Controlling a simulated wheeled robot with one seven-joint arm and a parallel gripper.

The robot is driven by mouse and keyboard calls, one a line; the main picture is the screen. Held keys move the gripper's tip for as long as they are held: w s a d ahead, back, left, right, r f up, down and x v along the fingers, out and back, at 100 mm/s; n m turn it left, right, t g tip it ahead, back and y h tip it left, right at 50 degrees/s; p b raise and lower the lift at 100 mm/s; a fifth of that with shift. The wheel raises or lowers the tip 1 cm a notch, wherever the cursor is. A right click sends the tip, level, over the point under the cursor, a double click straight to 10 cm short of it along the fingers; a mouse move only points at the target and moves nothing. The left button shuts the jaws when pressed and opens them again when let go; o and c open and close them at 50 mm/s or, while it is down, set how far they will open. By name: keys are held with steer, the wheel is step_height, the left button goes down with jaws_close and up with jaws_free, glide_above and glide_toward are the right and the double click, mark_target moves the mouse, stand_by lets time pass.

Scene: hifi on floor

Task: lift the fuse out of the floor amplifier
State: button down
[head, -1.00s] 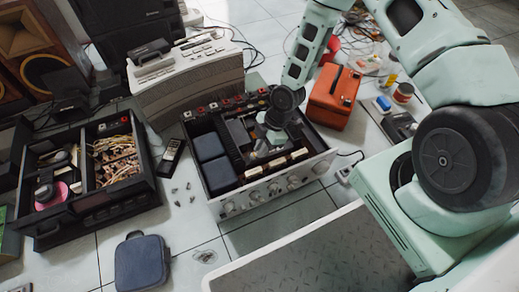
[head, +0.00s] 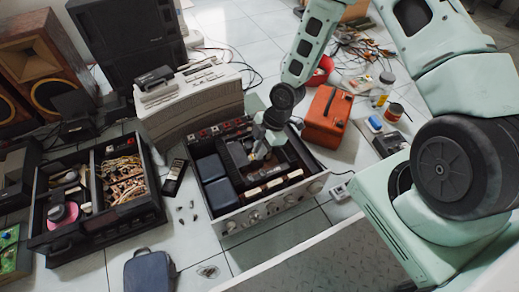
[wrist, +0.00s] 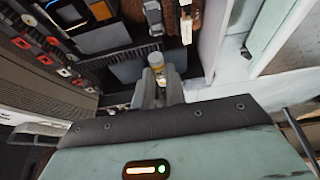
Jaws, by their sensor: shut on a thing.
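The floor amplifier (head: 284,203) lies open-topped on the tiles, its silver knobbed front facing me. My gripper (head: 257,153) is over the inside of its right half. In the wrist view the two fingers of my gripper (wrist: 157,88) are closed on the fuse (wrist: 156,61), a small cylinder with a pale metal cap and an amber body. The fuse stands out beyond the fingertips, with dark amplifier parts behind it. I cannot tell how far it is clear of its seat. In the head view the fuse is too small to make out surely.
An orange box (head: 326,120) stands close behind right. A beige machine (head: 190,108) stands behind left. An open black chassis (head: 105,222) and a blue case (head: 150,271) lie left.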

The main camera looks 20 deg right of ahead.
mark_target(253, 155)
steer(key=shift+r+p, duration=1.4)
steer(key=shift+r, duration=0.25)
